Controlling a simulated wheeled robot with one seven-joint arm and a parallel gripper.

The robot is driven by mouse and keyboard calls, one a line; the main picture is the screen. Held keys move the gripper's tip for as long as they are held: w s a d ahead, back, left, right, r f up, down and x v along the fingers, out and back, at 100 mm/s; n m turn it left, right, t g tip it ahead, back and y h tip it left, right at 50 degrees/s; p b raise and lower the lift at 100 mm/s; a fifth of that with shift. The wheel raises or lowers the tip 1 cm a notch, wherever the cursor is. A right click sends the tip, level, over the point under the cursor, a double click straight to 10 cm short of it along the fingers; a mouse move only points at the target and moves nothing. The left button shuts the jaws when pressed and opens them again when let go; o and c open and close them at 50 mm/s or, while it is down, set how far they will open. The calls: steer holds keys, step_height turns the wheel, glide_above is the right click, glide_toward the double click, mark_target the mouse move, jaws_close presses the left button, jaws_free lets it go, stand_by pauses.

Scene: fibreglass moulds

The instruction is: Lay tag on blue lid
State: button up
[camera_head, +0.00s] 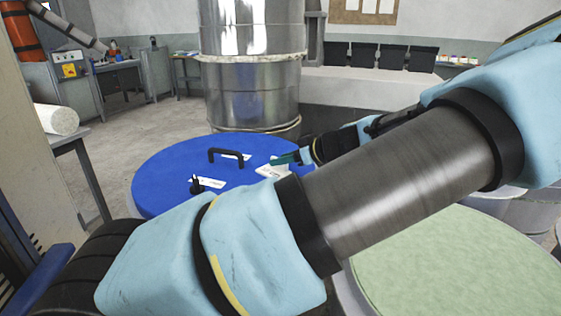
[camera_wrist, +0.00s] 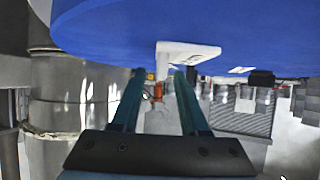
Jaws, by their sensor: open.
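The blue lid (camera_head: 165,160) is round, with a black handle on top, and shows in the middle left of the head view; it fills the top of the wrist view (camera_wrist: 110,25). A white tag (camera_head: 272,172) lies at the lid's right part, in front of my gripper (camera_head: 288,158). In the wrist view the tag (camera_wrist: 190,49) is against the blue surface, just beyond the fingertips. My gripper (camera_wrist: 158,74) has its two teal fingers apart, with nothing clearly held between them. My arm hides the lid's near right side.
A black knob (camera_head: 195,184) and white labels (camera_head: 207,182) are on the lid. A shiny metal column (camera_head: 252,90) stands behind it. A pale green round top (camera_head: 455,265) is at lower right, under my arm. Open floor (camera_head: 150,125) shows at back left.

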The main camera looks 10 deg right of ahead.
steer(key=b+v, duration=0.1)
steer(key=v, duration=0.9)
steer(key=shift+s+d+b, duration=0.15)
steer(key=shift+s+b, duration=0.05)
steer(key=shift+b, duration=0.2)
steer(key=shift+r, duration=0.1)
